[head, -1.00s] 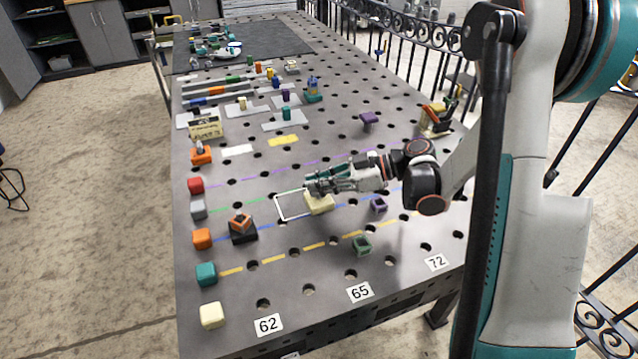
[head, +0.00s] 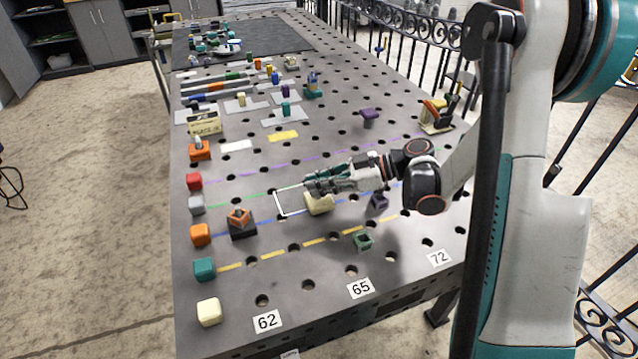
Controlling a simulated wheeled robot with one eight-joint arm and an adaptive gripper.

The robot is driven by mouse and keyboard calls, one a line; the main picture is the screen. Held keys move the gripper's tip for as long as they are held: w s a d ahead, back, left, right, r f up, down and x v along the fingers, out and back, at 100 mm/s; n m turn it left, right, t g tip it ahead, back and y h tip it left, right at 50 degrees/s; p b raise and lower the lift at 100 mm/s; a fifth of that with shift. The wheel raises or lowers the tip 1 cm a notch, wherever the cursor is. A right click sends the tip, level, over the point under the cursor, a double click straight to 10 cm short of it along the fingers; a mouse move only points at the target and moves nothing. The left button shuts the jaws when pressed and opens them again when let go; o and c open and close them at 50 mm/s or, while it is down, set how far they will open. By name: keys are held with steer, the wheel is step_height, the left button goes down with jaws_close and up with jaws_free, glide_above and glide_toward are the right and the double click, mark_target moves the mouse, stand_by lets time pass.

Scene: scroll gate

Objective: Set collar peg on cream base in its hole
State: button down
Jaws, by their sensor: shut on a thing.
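The cream base (head: 319,206) is a small block on the perforated grey table, at the right edge of a white outlined rectangle. My gripper (head: 309,186) comes in from the right and sits just above and behind the cream base. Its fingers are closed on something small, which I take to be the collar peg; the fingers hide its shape. The hole in the cream base cannot be made out from here. I cannot tell whether the held thing touches the base.
A black block with an orange top (head: 240,224) stands left of the white outline (head: 279,205). A purple piece (head: 379,202) and a green piece (head: 363,240) stand to the right. Coloured blocks line the left table edge. A purple stand (head: 368,116) is farther back.

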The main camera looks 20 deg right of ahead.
steer(key=shift+f+b, duration=0.3)
steer(key=shift+f, duration=0.1)
steer(key=c, duration=1.6)
jaws_free()
steer(key=v, duration=1.2)
steer(key=shift+r, duration=0.1)
